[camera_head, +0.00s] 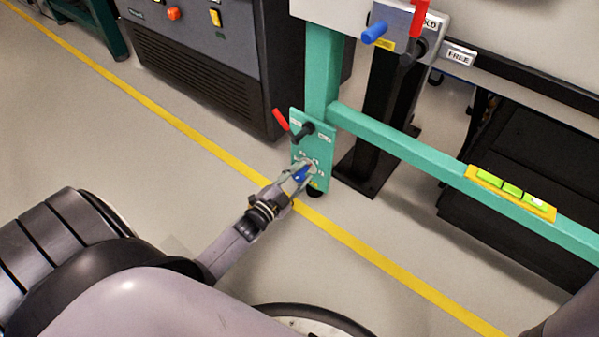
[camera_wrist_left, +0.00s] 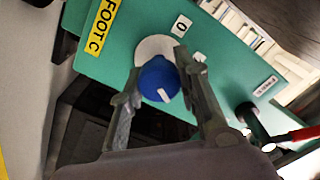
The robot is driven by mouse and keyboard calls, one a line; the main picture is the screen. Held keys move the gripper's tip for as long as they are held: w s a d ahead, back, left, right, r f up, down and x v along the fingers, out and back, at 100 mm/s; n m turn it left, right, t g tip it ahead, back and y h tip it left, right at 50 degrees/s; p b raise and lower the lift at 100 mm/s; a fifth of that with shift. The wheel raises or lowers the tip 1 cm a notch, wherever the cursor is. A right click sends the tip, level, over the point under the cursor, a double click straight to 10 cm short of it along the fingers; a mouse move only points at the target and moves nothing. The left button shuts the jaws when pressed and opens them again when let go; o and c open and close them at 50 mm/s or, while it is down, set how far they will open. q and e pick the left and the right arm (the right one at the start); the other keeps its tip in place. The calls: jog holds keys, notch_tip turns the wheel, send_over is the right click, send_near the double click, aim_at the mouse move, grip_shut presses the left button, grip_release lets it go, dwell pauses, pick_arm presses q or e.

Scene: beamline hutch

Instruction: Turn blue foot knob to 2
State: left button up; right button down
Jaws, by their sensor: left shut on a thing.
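The blue foot knob (camera_wrist_left: 158,80) sits on a pale round dial on a green panel in the left wrist view. A white pointer mark shows on its face. In the head view the knob (camera_head: 301,174) is small and partly covered at the panel's lower part. My left gripper (camera_wrist_left: 157,75) is shut on the knob, one finger on each side. It also shows in the head view (camera_head: 298,178), reaching the panel from the lower left. A "0" label (camera_wrist_left: 181,26) is beside the dial; I cannot make out a 2. My right gripper is not in view.
A red-handled lever (camera_head: 281,120) is on the same green panel (camera_head: 325,146), above the knob. A yellow "FOOT C" label (camera_wrist_left: 102,27) is at the panel's edge. A green rail (camera_head: 410,153) runs right from the leg. Floor in front is clear.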

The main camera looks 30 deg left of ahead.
pick_arm(q)
jog(key=o, duration=1.2)
jog(key=s, duration=0.8)
jog(key=s+a, duration=0.1)
jog(key=s, duration=0.3)
